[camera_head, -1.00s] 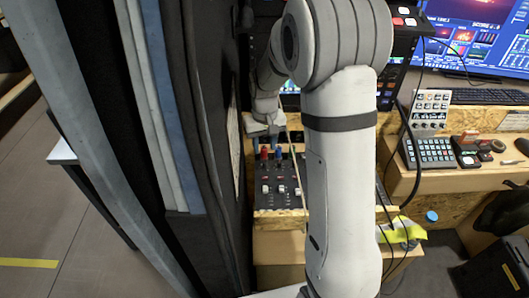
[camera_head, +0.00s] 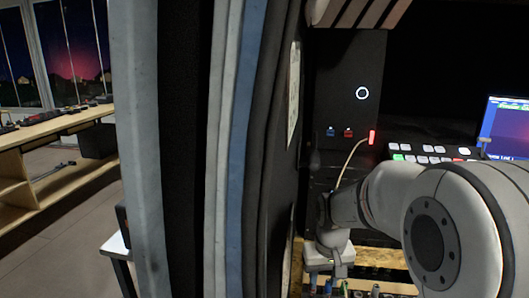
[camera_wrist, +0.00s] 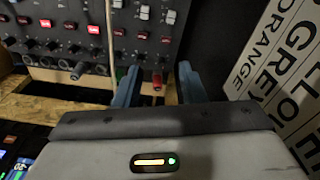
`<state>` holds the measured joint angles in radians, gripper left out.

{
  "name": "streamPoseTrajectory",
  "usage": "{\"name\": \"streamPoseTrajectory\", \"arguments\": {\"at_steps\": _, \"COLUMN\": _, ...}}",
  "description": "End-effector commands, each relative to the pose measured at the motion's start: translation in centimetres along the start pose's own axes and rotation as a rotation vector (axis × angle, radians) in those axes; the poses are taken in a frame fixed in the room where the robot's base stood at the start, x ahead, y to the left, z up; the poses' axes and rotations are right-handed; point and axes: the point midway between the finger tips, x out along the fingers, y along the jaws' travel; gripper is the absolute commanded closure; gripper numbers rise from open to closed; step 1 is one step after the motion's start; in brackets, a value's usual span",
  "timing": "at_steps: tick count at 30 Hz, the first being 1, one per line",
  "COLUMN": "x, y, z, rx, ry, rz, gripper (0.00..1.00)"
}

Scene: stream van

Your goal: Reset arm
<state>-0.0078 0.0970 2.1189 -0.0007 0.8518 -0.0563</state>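My gripper (camera_wrist: 157,88) shows in the wrist view as two blue fingers set apart, with nothing held between them. Behind the gap a red-tipped part (camera_wrist: 157,80) and a green one show at the lower edge of a dark panel (camera_wrist: 70,35) with knobs, lit red buttons and sliders. In the head view my arm comes in from the lower right. Its white wrist hangs at the bottom, just right of the wall edge, and the fingertips are hard to make out there.
A padded wall edge (camera_head: 232,150) stands close on the left of my arm. A dark cabinet (camera_head: 345,85) with a ring light, a button panel (camera_head: 430,153) and a monitor (camera_head: 505,125) lie beyond. A lettered board (camera_wrist: 285,65) is right of my gripper. Wooden shelving (camera_head: 60,128) stands far left.

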Motion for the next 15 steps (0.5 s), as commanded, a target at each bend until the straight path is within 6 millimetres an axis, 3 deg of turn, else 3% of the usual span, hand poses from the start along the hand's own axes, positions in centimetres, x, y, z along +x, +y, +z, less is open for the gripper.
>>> {"name": "streamPoseTrajectory", "arguments": {"at_steps": 6, "x": -3.7, "y": -0.2, "z": 5.6, "rx": 0.021, "ry": 0.057, "rz": 0.004, "gripper": 0.63}}
{"name": "streamPoseTrajectory", "arguments": {"at_steps": 15, "x": -6.0, "y": -0.5, "z": 13.1, "rx": 0.049, "ry": 0.121, "rz": 0.007, "gripper": 0.63}}
